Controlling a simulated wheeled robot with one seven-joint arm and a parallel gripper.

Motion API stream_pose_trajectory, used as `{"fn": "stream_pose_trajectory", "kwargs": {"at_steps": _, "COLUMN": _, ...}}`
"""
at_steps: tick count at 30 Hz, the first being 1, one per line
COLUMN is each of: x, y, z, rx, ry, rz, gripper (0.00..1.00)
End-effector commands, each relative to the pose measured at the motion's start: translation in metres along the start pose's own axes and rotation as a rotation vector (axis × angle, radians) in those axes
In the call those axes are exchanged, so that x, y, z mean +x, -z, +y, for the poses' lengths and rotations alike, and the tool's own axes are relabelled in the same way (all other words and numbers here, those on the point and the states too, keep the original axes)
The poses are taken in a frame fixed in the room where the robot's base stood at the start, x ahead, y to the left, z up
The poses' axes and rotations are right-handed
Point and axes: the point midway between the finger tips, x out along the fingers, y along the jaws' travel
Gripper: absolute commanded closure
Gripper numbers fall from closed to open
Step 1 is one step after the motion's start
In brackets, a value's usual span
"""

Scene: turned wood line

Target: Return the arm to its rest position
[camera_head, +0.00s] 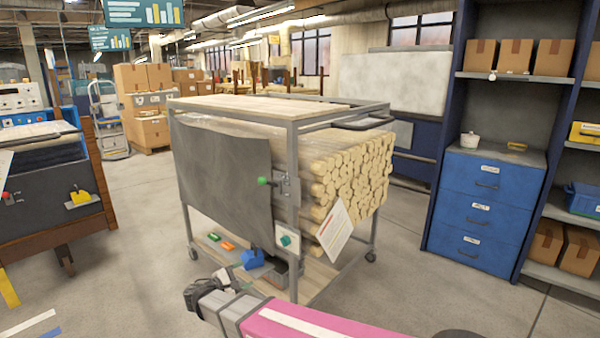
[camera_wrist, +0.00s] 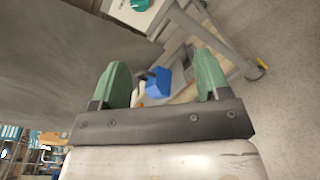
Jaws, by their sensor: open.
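My arm (camera_head: 290,318) reaches in from the bottom right of the head view, pink with grey bands. Its dark wrist end is low in front of the cart's lower shelf. In the wrist view my gripper (camera_wrist: 163,75) has two green fingers spread wide apart with nothing held between them. Beyond the fingers lie a blue object (camera_wrist: 158,82) and a small white one on the cart's lower shelf. The fingertips are not clear in the head view.
A metal-framed cart (camera_head: 292,205) loaded with round wooden rods (camera_head: 350,175) stands close by, its grey cover (camera_head: 225,170) hanging at the side. Blue drawers (camera_head: 490,210) stand right, a dark machine (camera_head: 50,190) left.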

Motion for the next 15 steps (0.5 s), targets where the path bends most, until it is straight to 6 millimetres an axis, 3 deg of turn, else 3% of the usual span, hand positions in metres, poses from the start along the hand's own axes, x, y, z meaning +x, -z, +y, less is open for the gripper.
{"fn": "stream_pose_trajectory", "kwargs": {"at_steps": 8, "x": 0.047, "y": -0.017, "z": -0.025, "rx": 0.051, "ry": 0.156, "rz": 0.019, "gripper": 0.31}}
{"fn": "stream_pose_trajectory", "kwargs": {"at_steps": 15, "x": 0.107, "y": -0.045, "z": -0.068, "rx": 0.157, "ry": 0.398, "rz": 0.040, "gripper": 0.31}}
